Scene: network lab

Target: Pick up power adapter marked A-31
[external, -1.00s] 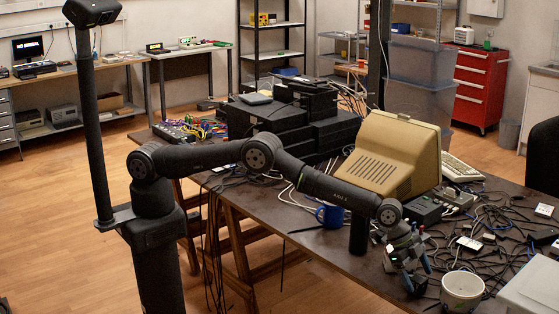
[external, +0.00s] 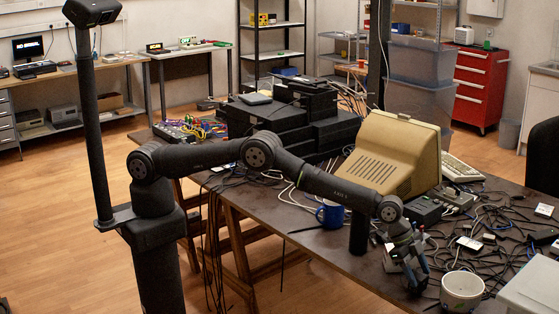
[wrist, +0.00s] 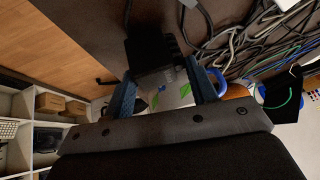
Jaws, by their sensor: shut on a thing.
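My gripper (external: 416,284) is low over the near edge of the dark table, just left of a pale cup. Its blue fingers are closed in on a black block-like adapter (wrist: 152,58), seen between the fingertips in the wrist view. No marking can be read on the adapter, so I cannot tell from the frames that it says A-31. In the external view the adapter is largely hidden by the fingers and blends into the dark table. I cannot tell whether it is clear of the tabletop.
The pale cup (external: 461,291) stands close to the gripper's right. Tangled cables (external: 500,235) cover the table's right side. The table's front edge is close to the gripper.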

